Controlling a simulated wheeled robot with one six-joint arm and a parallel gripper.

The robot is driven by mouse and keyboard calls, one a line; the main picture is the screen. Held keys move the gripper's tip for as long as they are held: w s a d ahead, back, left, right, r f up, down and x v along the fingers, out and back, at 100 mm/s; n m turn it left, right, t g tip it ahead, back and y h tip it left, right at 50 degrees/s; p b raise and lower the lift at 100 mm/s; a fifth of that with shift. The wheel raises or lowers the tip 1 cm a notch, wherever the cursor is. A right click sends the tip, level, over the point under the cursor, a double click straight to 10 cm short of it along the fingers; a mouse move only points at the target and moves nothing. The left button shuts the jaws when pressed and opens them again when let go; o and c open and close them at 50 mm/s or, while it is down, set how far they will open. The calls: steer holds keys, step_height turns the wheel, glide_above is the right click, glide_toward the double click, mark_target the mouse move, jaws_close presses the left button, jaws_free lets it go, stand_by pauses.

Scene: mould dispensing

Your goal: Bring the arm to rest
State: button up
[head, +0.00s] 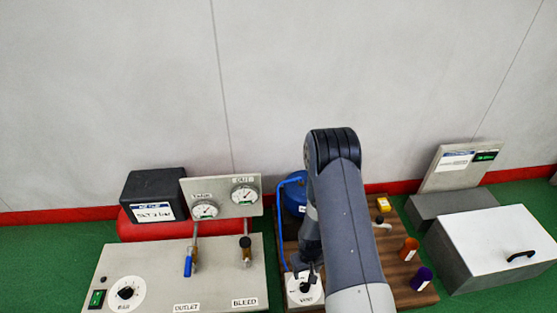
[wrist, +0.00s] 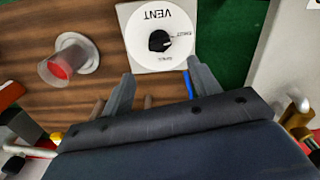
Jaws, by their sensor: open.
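My gripper (wrist: 156,88) is open in the wrist view, its two fingers apart with nothing between them. The white VENT plate with its black knob (wrist: 159,41) lies just beyond the fingertips, and no contact shows. In the head view my arm reaches forward over the wooden board (head: 415,297). My gripper (head: 303,274) points down there, near the VENT dial (head: 303,291), and is partly hidden by my own arm links.
Left stands a grey panel (head: 215,280) with a knob, valves and two gauges (head: 245,194). A blue vessel (head: 293,197) is partly behind my arm. Orange (head: 409,249) and purple (head: 421,279) cups stand right on the board. A white-lidded box (head: 495,240) is further right.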

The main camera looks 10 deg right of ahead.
mark_target(305, 284)
step_height(305, 284, down, 9)
steer(key=b, duration=0.3)
steer(key=shift+f, duration=0.1)
